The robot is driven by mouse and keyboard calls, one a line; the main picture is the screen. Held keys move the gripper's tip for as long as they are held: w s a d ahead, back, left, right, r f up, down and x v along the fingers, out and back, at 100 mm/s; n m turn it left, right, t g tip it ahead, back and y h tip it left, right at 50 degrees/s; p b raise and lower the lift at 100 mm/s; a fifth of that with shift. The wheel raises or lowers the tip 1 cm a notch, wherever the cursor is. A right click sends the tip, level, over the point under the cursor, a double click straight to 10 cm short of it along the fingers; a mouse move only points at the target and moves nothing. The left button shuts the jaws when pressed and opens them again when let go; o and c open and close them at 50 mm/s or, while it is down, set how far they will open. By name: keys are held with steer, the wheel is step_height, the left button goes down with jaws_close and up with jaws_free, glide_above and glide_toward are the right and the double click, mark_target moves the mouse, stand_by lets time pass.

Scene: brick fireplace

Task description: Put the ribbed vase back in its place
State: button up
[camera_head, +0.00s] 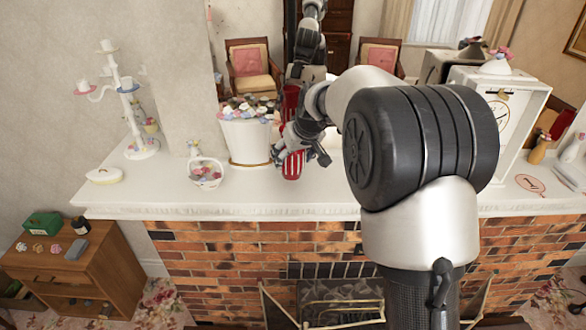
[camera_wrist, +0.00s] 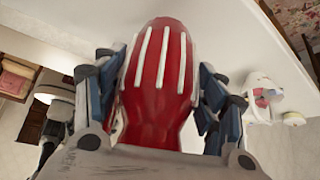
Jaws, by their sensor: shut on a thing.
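The ribbed vase (camera_head: 292,166) is red with white vertical ribs. It stands roughly upright at the white mantel shelf, right of the white planter; I cannot tell whether its base touches the shelf. My gripper (camera_head: 300,156) is shut on it, with a finger on each side. In the wrist view the vase (camera_wrist: 162,75) fills the middle, between the blue-grey fingers of my gripper (camera_wrist: 158,88). My wrist hides part of the vase in the head view. A red piece (camera_head: 290,102) shows above my wrist; I cannot tell whether it belongs to this vase.
The white mantel shelf (camera_head: 225,207) carries a flower-filled white planter (camera_head: 249,141) and a small flower basket (camera_head: 206,173) left of the vase. A candelabra (camera_head: 130,100) and lidded dish (camera_head: 104,175) stand farther left. A white clock (camera_head: 497,115) is at right. Shelf front is partly clear.

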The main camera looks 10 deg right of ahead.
steer(key=shift+f, duration=2)
steer(key=shift+f, duration=0.1)
steer(key=o, duration=1.4)
steer(key=v, duration=1)
steer(key=shift+s+r, duration=0.2)
steer(key=shift+r, duration=0.15)
steer(key=s+a+r+m, duration=0.1)
steer(key=s+r, duration=0.1)
steer(key=s, duration=0.9)
steer(key=s+a+r, duration=0.1)
steer(key=s+r, duration=0.1)
steer(key=s, duration=0.8)
steer(key=s+f+g, duration=0.1)
steer(key=s+f, duration=0.2)
steer(key=s, duration=0.5)
steer(key=s+f+m+h, duration=0.1)
steer(key=s+f, duration=0.1)
steer(key=s, duration=0.7)
steer(key=shift+d+f+g, duration=0.35)
steer(key=shift+d+g, duration=0.05)
steer(key=shift+d, duration=0.05)
